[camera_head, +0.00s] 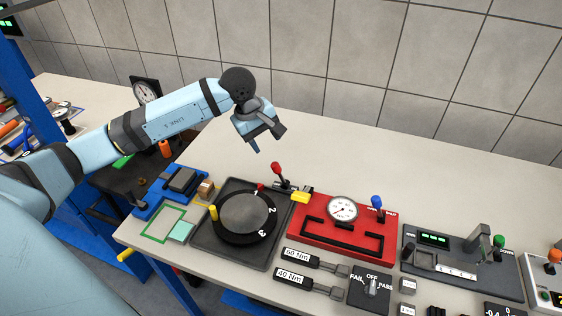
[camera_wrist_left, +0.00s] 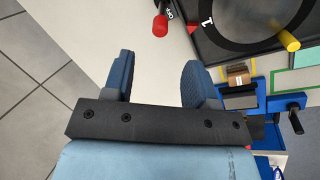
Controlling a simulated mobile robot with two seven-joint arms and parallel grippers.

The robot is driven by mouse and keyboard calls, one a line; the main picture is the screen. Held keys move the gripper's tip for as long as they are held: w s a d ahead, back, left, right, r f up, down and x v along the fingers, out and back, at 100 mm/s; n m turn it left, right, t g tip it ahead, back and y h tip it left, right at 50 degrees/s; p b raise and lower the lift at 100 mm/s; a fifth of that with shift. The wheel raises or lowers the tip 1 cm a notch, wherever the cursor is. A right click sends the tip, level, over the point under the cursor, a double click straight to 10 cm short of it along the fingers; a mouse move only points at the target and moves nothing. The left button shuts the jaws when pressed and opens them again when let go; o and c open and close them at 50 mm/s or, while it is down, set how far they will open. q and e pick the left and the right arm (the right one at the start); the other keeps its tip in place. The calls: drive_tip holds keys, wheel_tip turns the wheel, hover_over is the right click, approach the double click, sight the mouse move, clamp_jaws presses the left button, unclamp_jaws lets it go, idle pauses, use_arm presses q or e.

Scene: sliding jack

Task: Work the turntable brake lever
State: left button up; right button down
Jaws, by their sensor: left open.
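The turntable (camera_head: 243,213) is a dark disc with a grey centre and the numbers 1, 2 and 3, set in a dark square tray. The red-knobbed brake lever (camera_head: 276,169) stands at the tray's far right corner, beside a yellow piece (camera_head: 300,197). My left gripper (camera_head: 268,141) is open and empty, above the table and behind the lever, apart from it. In the left wrist view, the lever's red knob (camera_wrist_left: 160,26) is ahead of the open fingers (camera_wrist_left: 158,80), at the top. The turntable's rim (camera_wrist_left: 225,42) shows at the upper right. My right gripper is not in view.
A red panel (camera_head: 300,236) with a gauge and blue-knobbed lever is right of the turntable. A blue fixture (camera_head: 165,195) and a small brown block (camera_head: 206,188) are left. Two torque tools lie in front. The table behind the panels is clear up to the tiled wall.

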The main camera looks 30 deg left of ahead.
sight(274, 164)
use_arm(q)
drive_tip(key=shift+y, duration=0.4)
drive_tip(key=x, duration=0.4)
drive_tip(key=p+x, duration=0.1)
drive_tip(key=x, duration=0.3)
drive_tip(key=a+p+x, duration=0.1)
drive_tip(key=x, duration=0.4)
drive_tip(key=shift+w+a, duration=0.1)
drive_tip(key=shift+w, duration=0.2)
clamp_jaws()
